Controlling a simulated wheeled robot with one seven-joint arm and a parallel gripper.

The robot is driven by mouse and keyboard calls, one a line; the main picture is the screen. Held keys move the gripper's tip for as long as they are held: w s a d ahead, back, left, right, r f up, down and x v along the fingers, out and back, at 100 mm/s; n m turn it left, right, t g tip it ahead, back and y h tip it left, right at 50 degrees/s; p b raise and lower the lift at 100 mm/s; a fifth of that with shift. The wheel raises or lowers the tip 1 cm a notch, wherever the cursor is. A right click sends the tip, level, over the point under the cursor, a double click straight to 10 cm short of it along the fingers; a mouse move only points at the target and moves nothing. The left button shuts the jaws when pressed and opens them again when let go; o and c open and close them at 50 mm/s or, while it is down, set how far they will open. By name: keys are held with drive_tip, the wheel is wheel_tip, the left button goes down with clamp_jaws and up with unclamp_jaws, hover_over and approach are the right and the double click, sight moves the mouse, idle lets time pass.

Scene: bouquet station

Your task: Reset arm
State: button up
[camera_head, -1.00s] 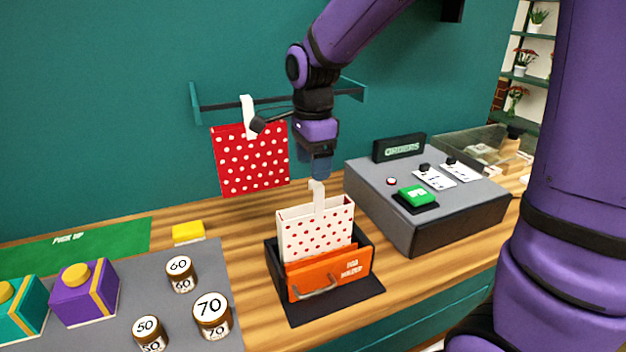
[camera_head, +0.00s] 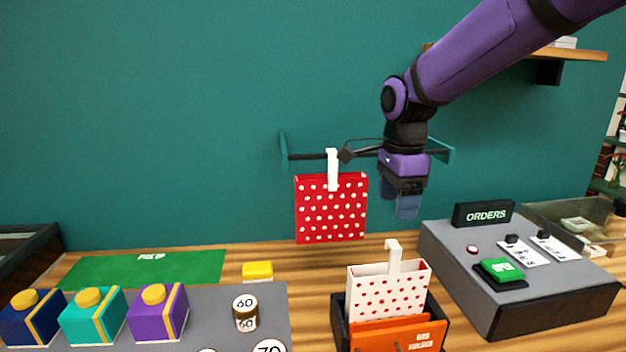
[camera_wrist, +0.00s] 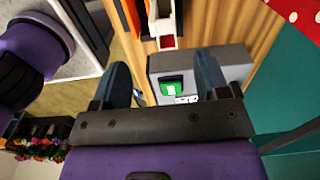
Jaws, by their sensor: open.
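My gripper (camera_head: 407,206) is open and empty. It hangs above the counter, pointing down, above and slightly right of a white bag with red dots (camera_head: 388,292). Its two blue fingers stand apart in the wrist view (camera_wrist: 166,84). The white bag stands upright in the black and orange bag holder (camera_head: 398,335), whose lower part is cut off by the frame. A red bag with white dots (camera_head: 331,222) hangs from the wall rail (camera_head: 305,157) to the left of the gripper.
The grey orders box (camera_head: 462,277) with a green pad (camera_head: 501,270) stands at right. Left are a green mat (camera_head: 150,268), a yellow block (camera_head: 257,271), several gift boxes such as the purple one (camera_head: 157,313), and a jar marked 60 (camera_head: 245,312).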

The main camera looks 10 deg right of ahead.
drive_tip(key=s+d+r+n+t, duration=0.2)
drive_tip(key=s+d+n, duration=0.1)
drive_tip(key=s+n, duration=0.5)
drive_tip(key=s+d+r+n+t, duration=0.3)
drive_tip(key=s+n, duration=0.6)
drive_tip(key=s, duration=0.3)
drive_tip(key=shift+s+d+r+n, duration=0.15)
drive_tip(key=shift+s+d+n, duration=0.15)
drive_tip(key=shift+d, duration=0.45)
drive_tip(key=shift+c, duration=0.2)
